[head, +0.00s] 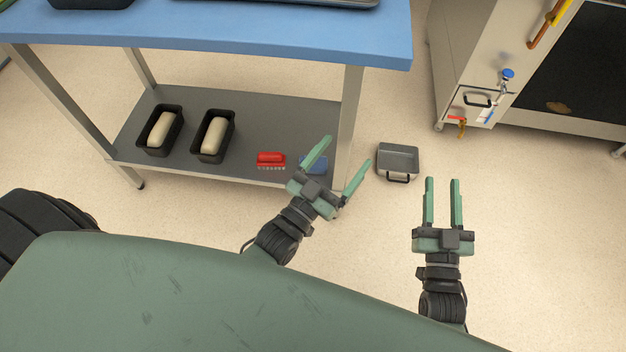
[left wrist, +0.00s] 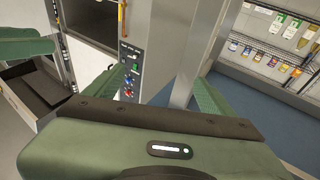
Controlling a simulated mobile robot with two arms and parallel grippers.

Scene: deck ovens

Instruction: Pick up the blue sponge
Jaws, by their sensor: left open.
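The blue sponge (head: 319,164) lies on the grey lower shelf (head: 262,118) of the blue-topped table, near its right front corner. In the head view one finger of my left gripper (head: 348,150) partly covers it. My left gripper is open and empty, with its fingers spread near the shelf edge. I cannot tell its height above the sponge. My right gripper (head: 442,180) is open and empty over the floor to the right. The sponge does not show in the left wrist view.
A red brush (head: 270,158) lies just left of the sponge. Two black loaf tins (head: 203,149) with dough stand farther left. The table leg (head: 350,120) rises close by on the right. An oven control panel (left wrist: 130,70) shows in the wrist view.

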